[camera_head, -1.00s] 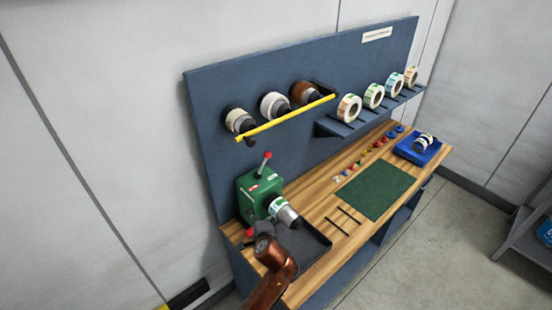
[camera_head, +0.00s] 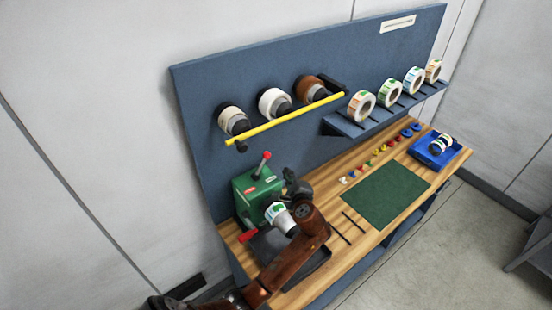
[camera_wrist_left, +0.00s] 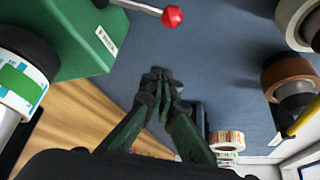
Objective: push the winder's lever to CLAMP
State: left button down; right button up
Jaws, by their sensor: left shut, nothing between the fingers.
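The green winder (camera_head: 256,192) stands at the left end of the bench. Its lever (camera_head: 262,163) rises from the top and ends in a red knob, which also shows in the wrist view (camera_wrist_left: 172,16). A roll with a white and green label (camera_head: 274,211) sits on the winder's spindle. My left gripper (camera_head: 289,178) is just right of the winder, lower than the knob. In the wrist view its fingertips (camera_wrist_left: 160,76) are together and empty, apart from the knob. The right gripper is not in view.
A second red handle (camera_head: 248,236) sticks out low on the winder. A dark tray (camera_head: 313,262) lies under the spindle and my arm. A yellow bar (camera_head: 290,121) runs before rolls on the blue back panel (camera_head: 210,90). A green mat (camera_head: 385,195) lies clear to the right.

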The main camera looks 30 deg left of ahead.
aim_at(261, 166)
pick_arm(q)
jog(key=w+a+p, duration=0.1)
jog(key=a, duration=0.1)
jog(key=w+a+p, duration=0.1)
jog(key=a, duration=0.2)
jog(key=w+a+p, duration=0.1)
jog(key=w+a, duration=0.1)
jog(key=a, duration=0.1)
jog(key=shift+w+a+f+p, duration=0.1)
jog(key=shift+a+f+p, duration=0.15)
jog(key=shift+p, duration=0.1)
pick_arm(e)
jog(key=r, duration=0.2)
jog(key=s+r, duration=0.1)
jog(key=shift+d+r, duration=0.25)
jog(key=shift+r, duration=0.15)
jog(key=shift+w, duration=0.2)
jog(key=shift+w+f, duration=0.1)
